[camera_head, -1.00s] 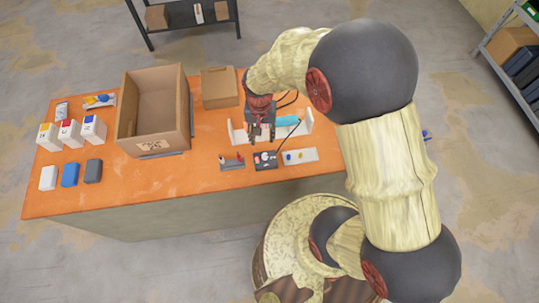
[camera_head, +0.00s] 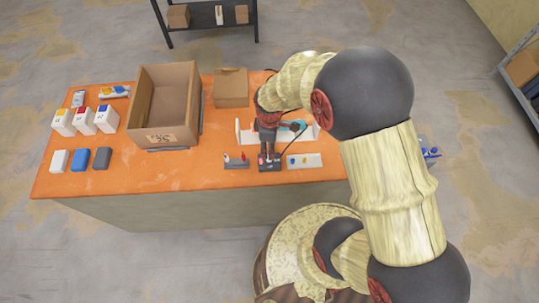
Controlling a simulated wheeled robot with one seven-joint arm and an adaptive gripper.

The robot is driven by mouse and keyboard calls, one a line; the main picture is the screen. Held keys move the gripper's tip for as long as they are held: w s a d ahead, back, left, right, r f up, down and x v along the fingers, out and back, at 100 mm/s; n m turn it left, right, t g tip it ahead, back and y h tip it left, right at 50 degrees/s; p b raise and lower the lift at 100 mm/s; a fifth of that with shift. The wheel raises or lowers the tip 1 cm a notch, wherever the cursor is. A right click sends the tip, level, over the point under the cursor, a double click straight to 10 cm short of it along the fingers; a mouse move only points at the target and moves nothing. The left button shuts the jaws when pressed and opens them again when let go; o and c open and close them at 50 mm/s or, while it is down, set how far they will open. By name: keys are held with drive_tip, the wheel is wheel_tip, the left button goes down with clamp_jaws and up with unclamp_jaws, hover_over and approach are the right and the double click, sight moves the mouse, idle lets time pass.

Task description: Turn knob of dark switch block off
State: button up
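The dark switch block (camera_head: 271,166) lies near the front edge of the orange table, with small red and light parts on top. A dark cable runs up from it to the right. My gripper (camera_head: 268,153) points down right over this block, with its fingertips at or just above the knobs. The gripper hides part of the block's top, so I cannot tell the knob's position or whether the fingers touch it. The finger gap is too small to make out.
A grey block with a red part (camera_head: 236,162) sits close on the left, and a white block (camera_head: 304,161) close on the right. A white holder (camera_head: 245,137) stands behind. A large open cardboard box (camera_head: 165,110) is further left. The table front between is clear.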

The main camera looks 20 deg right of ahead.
wheel_tip(320, 180, down, 6)
drive_tip(key=shift+f, duration=0.1)
drive_tip(key=shift+c, duration=1.1)
drive_tip(key=c, duration=0.7)
clamp_jaws()
